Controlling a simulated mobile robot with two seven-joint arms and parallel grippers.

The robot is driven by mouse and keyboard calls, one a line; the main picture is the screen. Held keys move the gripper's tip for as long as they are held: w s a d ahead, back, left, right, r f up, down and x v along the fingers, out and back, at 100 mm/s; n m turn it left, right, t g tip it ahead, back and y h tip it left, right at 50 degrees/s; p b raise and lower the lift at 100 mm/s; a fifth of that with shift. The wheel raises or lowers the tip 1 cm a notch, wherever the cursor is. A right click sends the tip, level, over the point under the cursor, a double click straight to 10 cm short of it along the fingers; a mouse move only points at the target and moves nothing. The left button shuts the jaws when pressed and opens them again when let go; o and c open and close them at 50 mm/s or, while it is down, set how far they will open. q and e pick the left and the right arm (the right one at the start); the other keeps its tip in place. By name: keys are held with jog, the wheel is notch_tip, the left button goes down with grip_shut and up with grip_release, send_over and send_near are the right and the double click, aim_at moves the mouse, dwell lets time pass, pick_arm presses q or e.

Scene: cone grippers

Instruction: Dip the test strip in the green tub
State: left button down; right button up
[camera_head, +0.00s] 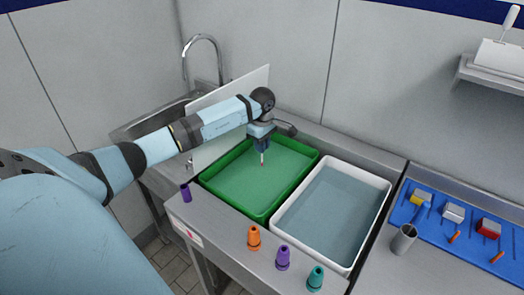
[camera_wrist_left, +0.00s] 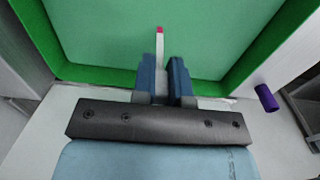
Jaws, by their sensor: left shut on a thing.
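The green tub (camera_head: 213,187) stands on the steel counter and holds a green liquid. My left gripper (camera_head: 262,147) is above the tub, pointing down, shut on the white test strip (camera_head: 262,159). The strip hangs below the fingers and ends in a red tip. In the left wrist view the strip (camera_wrist_left: 160,45) stands out between the blue fingers of my left gripper (camera_wrist_left: 166,72), with green behind it. I cannot tell whether the red tip touches the liquid. My right gripper is not in view.
A white tub (camera_head: 375,215) of bluish liquid stands right of the green tub. Orange (camera_head: 254,238), purple (camera_head: 283,257) and teal (camera_head: 316,278) cones line the front edge; another purple cone (camera_head: 186,192) stands left. A metal cup (camera_head: 404,239) and blue mat (camera_head: 405,206) are right. A sink lies behind.

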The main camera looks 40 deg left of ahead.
pick_arm(q)
jog(key=shift+r+p, duration=1.1)
jog(key=shift+r, duration=1.35)
jog(key=shift+r+p, duration=0.95)
jog(key=shift+r, duration=1.05)
